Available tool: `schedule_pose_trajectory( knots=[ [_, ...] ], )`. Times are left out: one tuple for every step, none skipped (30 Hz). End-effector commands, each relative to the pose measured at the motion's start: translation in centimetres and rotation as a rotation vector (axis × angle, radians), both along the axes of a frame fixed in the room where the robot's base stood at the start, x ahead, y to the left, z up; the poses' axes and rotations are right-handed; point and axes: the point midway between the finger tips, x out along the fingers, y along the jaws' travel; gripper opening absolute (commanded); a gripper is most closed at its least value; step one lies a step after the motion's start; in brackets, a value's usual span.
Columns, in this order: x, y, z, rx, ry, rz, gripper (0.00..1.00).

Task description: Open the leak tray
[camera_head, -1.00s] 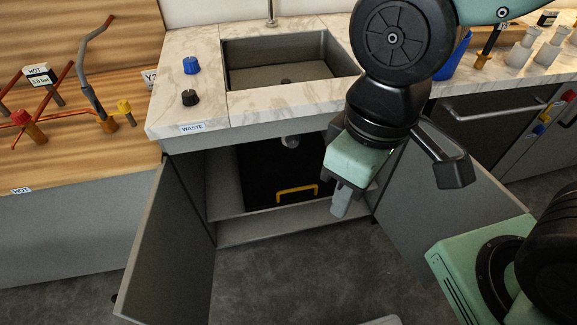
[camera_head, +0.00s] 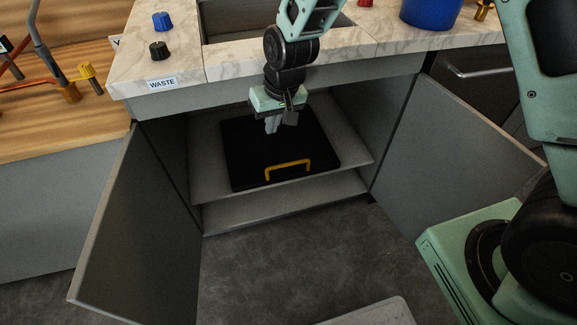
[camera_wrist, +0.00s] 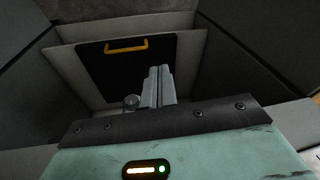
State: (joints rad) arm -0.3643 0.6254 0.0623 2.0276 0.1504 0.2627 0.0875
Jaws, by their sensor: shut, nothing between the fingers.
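The leak tray (camera_head: 240,160) is a black flat panel with a yellow handle (camera_head: 288,167) at its front edge. It lies on the shelf inside the open cabinet under the sink. In the wrist view the tray (camera_wrist: 95,66) and its handle (camera_wrist: 126,45) show beyond the fingers. My gripper (camera_head: 271,126) points down just inside the cabinet opening, above the rear part of the tray and behind the handle in the picture. Its fingers (camera_wrist: 158,86) are together and empty, apart from the handle.
The left cabinet door (camera_head: 115,220) and right cabinet door (camera_head: 450,140) stand open on both sides. The counter edge (camera_head: 240,68) runs above the opening. The floor in front (camera_head: 290,245) is mostly clear.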

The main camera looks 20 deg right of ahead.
Motion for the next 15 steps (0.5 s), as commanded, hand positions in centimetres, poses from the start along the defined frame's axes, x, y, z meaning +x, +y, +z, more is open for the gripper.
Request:
schedule_pose_trajectory(
  knots=[
    [2.1, -1.0, -4.7, -0.013, -0.012, -0.039, 0.00],
    [3.2, -1.5, -6.3, -0.019, -0.024, -0.060, 0.00],
    [4.6, -2.3, -8.4, -0.029, -0.038, -0.084, 0.00],
    [5.5, -2.8, -9.9, -0.035, -0.051, -0.099, 0.00],
    [6.4, -3.4, -11.4, -0.043, -0.062, -0.115, 0.00],
    [7.4, -4.1, -13.2, -0.053, -0.076, -0.131, 0.00],
    [8.0, -4.7, -14.5, -0.060, -0.086, -0.144, 0.00],
    [8.7, -5.3, -15.7, -0.067, -0.096, -0.155, 0.00],
    [9.4, -5.9, -17.1, -0.076, -0.108, -0.167, 0.00],
    [9.9, -6.4, -18.0, -0.082, -0.117, -0.175, 0.00],
    [10.3, -6.8, -18.9, -0.087, -0.124, -0.182, 0.00],
    [10.8, -7.3, -19.9, -0.094, -0.134, -0.189, 0.00],
    [11.1, -7.6, -20.4, -0.098, -0.141, -0.193, 0.00],
    [11.3, -7.8, -20.9, -0.102, -0.145, -0.196, 0.00],
    [11.6, -8.1, -21.4, -0.106, -0.151, -0.200, 0.00]
  ],
)
